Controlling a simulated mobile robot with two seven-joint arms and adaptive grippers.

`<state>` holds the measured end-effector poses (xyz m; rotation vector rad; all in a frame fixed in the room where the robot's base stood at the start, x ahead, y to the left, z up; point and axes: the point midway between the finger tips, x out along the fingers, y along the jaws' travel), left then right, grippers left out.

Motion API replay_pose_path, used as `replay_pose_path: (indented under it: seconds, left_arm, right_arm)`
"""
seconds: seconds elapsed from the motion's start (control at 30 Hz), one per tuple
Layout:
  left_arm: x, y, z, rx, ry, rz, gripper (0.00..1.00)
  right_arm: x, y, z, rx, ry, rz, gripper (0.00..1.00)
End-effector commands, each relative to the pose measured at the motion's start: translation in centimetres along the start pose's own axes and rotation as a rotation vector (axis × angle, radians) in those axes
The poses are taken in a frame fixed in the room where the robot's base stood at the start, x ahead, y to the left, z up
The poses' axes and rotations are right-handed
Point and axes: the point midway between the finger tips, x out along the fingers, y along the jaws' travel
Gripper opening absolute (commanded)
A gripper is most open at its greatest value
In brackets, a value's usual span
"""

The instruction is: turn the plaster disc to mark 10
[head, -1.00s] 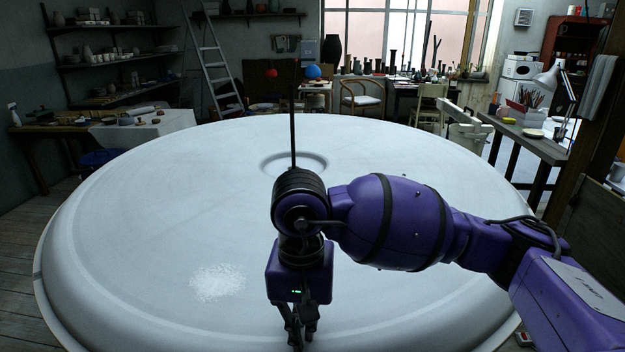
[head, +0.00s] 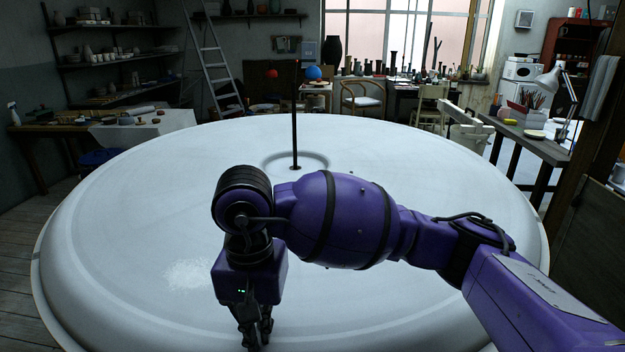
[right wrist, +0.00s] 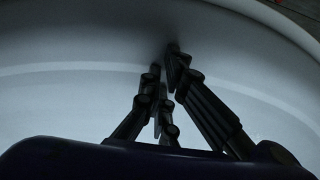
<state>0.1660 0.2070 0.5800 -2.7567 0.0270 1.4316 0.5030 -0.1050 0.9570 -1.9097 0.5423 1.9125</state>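The plaster disc (head: 140,220) is a very large, round, pale slab with a thick rounded rim, filling the middle of the head view. A whitish rough patch (head: 190,272) lies on its near left part. No numbered marks can be made out. My right gripper (head: 255,338) points down over the near part of the disc, by the rim. In the right wrist view the fingertips of my right gripper (right wrist: 164,62) are close together over the pale surface, with nothing seen between them. Whether they touch the plaster is unclear. My left gripper is not in view.
A thin dark upright rod (head: 295,115) stands at the disc's centre inside a shallow ring. A side table (head: 525,140) with tools stands at the right, a workbench (head: 150,130) at the left. A ladder (head: 210,60) and shelves stand behind.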

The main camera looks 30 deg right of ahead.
Motion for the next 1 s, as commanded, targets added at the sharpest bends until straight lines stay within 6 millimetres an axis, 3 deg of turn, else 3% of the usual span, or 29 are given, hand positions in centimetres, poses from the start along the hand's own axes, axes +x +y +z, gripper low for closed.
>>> replay_pose_path:
  seconds: [0.47, 1.0]
  left_arm:
    - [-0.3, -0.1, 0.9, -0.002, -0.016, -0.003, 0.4]
    - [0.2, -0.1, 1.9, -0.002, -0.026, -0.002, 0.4]
  right_arm:
    - [0.4, -0.4, 0.1, -0.001, -0.005, 0.007, 0.0]
    - [0.4, -4.5, 0.1, 0.0, -0.003, -0.002, 0.0]
